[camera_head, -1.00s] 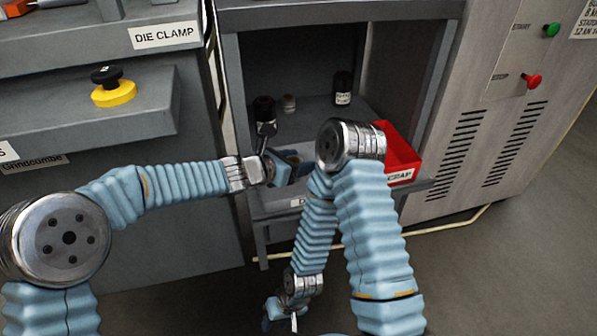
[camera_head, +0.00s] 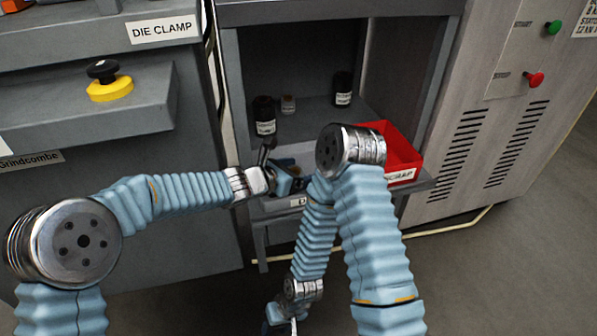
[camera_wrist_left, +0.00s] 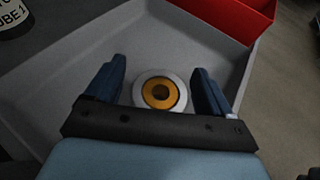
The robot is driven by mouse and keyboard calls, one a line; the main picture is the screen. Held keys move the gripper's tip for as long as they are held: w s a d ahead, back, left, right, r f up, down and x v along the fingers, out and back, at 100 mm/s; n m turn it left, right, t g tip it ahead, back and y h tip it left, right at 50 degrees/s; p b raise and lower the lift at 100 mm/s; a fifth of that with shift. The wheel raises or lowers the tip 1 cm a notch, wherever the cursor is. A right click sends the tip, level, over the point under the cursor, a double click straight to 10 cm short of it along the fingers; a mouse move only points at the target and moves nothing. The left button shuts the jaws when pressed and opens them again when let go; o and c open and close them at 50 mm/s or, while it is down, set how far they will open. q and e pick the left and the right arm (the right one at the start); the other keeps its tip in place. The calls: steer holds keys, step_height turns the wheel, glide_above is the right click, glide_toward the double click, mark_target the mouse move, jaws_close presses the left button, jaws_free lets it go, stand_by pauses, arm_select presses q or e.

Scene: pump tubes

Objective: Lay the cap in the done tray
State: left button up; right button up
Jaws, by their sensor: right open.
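My left gripper (camera_wrist_left: 158,85) is open, with one blue finger on each side of the cap and a gap to both. In the head view my left gripper (camera_head: 285,178) is low over the tray (camera_head: 275,207), whose front label shows only a "D"; my right arm hides part of it, and I cannot make out the cap there. My right gripper (camera_head: 278,320) is open and empty, low at the bottom edge.
The red scrap bin (camera_head: 403,160) stands just right of the tray. A press panel with a yellow-based button (camera_head: 110,88) is at the left.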

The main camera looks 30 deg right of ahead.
arm_select(q)
steer(key=shift+r, duration=0.1)
steer(key=shift+r+p, duration=0.25)
steer(key=shift+p, duration=0.1)
steer(key=v, duration=1.1)
steer(key=shift+a+f+b, duration=0.1)
steer(key=shift+b, duration=0.2)
steer(key=shift+s+a, duration=0.1)
steer(key=shift+a, duration=0.25)
